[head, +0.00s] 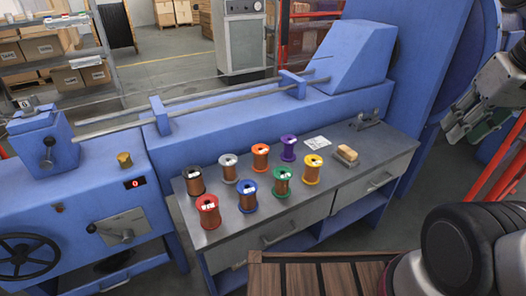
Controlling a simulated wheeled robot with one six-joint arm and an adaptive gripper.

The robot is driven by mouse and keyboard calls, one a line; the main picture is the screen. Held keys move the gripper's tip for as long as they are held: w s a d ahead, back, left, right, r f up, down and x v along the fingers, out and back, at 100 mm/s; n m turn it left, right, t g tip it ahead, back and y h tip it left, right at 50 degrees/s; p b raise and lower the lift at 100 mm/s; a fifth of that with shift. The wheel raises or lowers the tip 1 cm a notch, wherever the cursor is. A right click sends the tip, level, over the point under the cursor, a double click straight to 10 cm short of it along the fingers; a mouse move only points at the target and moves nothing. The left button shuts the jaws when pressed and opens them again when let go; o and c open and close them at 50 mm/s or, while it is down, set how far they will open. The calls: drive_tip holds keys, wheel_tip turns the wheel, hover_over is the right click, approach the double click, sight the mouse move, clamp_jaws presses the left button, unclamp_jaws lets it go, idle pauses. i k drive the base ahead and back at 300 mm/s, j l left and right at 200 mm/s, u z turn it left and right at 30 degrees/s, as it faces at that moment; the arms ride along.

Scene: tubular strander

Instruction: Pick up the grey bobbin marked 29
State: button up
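A bobbin with grey flanges (228,168) and copper-coloured wire stands upright on the grey worktop, in the back row of bobbins. It has a white label on top, and its number is too small to read. An orange bobbin (260,157) stands to its right, a dark-flanged bobbin (194,181) to its left and a blue bobbin (247,196) in front. My gripper (456,124) is at the right edge, above and well apart from the bobbins. Nothing shows in it, and its finger gap is not clear.
Red (208,212), green (282,182), yellow (312,168) and purple (288,148) bobbins share the worktop (330,205). A wooden brush or block (347,155) and a paper lie at right. The blue strander (230,120) rises behind. A slatted wooden surface (320,278) is in front.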

sight(228, 162)
drive_tip(key=i+l+u, duration=0.35)
drive_tip(key=u, duration=0.15)
drive_tip(key=i+l+u, duration=0.25)
drive_tip(key=l+u, duration=0.25)
